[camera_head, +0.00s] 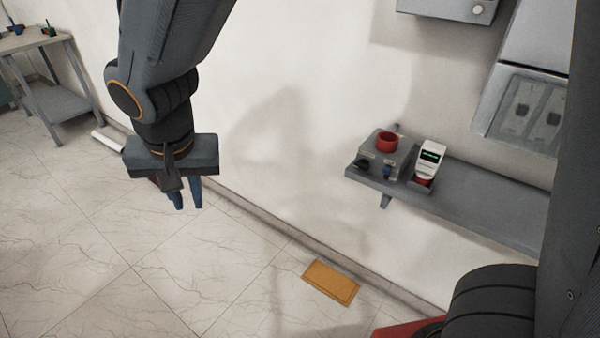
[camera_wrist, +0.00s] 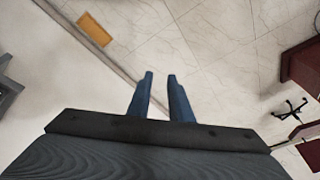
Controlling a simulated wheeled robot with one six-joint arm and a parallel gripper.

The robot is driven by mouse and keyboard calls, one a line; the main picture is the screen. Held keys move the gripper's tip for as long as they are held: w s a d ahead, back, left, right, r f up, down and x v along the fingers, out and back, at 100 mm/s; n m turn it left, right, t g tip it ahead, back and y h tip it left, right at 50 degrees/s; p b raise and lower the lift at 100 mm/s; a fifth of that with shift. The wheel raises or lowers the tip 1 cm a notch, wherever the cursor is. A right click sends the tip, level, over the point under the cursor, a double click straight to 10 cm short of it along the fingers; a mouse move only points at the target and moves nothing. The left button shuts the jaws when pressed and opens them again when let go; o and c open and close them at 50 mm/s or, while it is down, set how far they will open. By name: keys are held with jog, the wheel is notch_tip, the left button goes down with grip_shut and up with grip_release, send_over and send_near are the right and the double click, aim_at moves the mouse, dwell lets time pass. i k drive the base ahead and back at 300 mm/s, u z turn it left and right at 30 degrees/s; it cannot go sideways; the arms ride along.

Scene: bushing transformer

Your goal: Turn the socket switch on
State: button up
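My gripper (camera_head: 188,204) hangs in front of the white wall at the left of the head view, pointing down. Its two blue fingers are apart with nothing between them; the wrist view shows the gap between the tips (camera_wrist: 160,77). I cannot tell for sure which thing is the socket switch. A grey panel (camera_head: 525,112) with two dark fittings is on the wall at the right. My gripper is well left of both.
A white device (camera_head: 430,160) with a dark display stands on the grey shelf (camera_head: 480,197), right of the box. A yellow plate (camera_head: 331,283) lies on the floor by the wall. A grey cabinet (camera_head: 455,10) hangs above. A table (camera_head: 40,45) stands far left.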

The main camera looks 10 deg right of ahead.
aim_at(362, 164)
jog(key=u, duration=0.65)
jog(key=k, duration=1.1)
jog(key=z, duration=1.4)
jog(key=i, duration=0.45)
jog(key=u, duration=0.05)
